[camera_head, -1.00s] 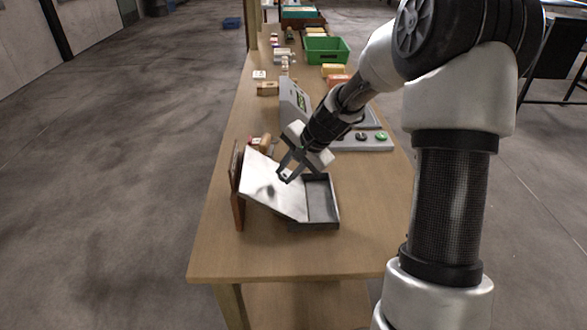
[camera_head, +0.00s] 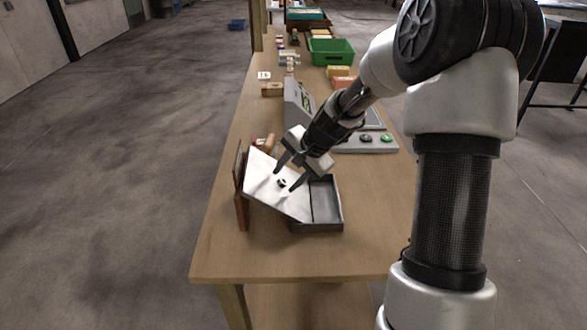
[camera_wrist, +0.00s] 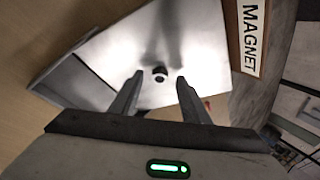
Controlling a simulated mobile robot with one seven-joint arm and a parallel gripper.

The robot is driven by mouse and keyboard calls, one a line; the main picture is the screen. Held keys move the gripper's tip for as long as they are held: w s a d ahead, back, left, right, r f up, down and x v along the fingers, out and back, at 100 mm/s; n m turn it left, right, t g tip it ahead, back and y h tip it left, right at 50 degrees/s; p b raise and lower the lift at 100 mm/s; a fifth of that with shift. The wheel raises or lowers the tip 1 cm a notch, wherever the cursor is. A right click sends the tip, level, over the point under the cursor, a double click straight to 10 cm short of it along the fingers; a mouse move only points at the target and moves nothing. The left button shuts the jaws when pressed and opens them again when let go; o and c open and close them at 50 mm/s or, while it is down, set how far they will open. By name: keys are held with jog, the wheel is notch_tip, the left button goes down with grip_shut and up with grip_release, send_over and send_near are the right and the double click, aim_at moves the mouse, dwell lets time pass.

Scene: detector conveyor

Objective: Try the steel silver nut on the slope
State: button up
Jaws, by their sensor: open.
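The slope (camera_head: 262,174) is a pale, tilted metal plate with a dark tray (camera_head: 326,202) at its lower right end. The nut (camera_head: 282,183) is a small dark ring lying on the slope's face. In the wrist view the nut (camera_wrist: 160,72) sits on the bright plate just beyond the fingertips, near the midline between them. My gripper (camera_head: 286,177) is open over the slope, with a finger on either side of the nut and nothing between the pads. It also shows open in the wrist view (camera_wrist: 159,76).
A wooden board (camera_head: 241,190) stands behind the slope's raised edge. A "MAGNET" label (camera_wrist: 251,38) shows in the wrist view. A grey device with buttons (camera_head: 366,138) and a green bin (camera_head: 330,51) stand farther back. The near tabletop (camera_head: 270,255) is clear.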

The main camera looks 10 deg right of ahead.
jog(key=p+v, duration=0.1)
jog(key=v, duration=1.6)
jog(key=shift+d, duration=0.15)
jog(key=shift+s+r, duration=0.1)
